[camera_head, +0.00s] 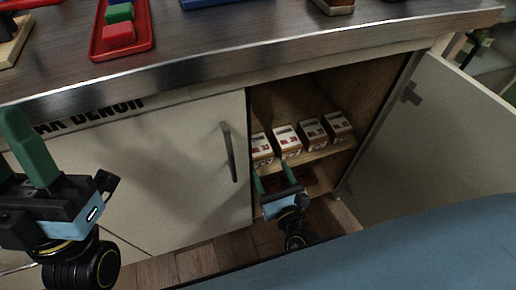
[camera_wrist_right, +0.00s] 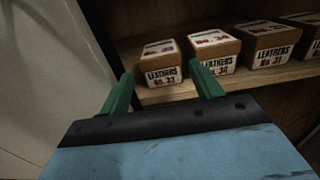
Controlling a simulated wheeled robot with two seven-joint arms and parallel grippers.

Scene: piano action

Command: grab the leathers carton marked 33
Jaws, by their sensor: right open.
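The leathers carton marked 33 (camera_wrist_right: 161,77) is the leftmost of a row of cartons on the cupboard shelf; its label reads No. 33 in the right wrist view. It also shows in the head view (camera_head: 262,146), close to the left door's edge. My right gripper (camera_head: 273,177) is open and empty, in front of this carton and short of it. In the right wrist view its green fingers (camera_wrist_right: 161,74) frame the carton left and right. My left gripper (camera_head: 15,150) is at the left edge of the head view, partly cut off; its opening is unclear.
Other leathers cartons (camera_wrist_right: 215,68) stand to the right on the same shelf (camera_wrist_right: 170,93), the nearest with a small gap. The closed left door (camera_head: 180,165) borders the opening; the right door (camera_head: 440,150) stands open. A red tray (camera_head: 112,48) is on the bench top.

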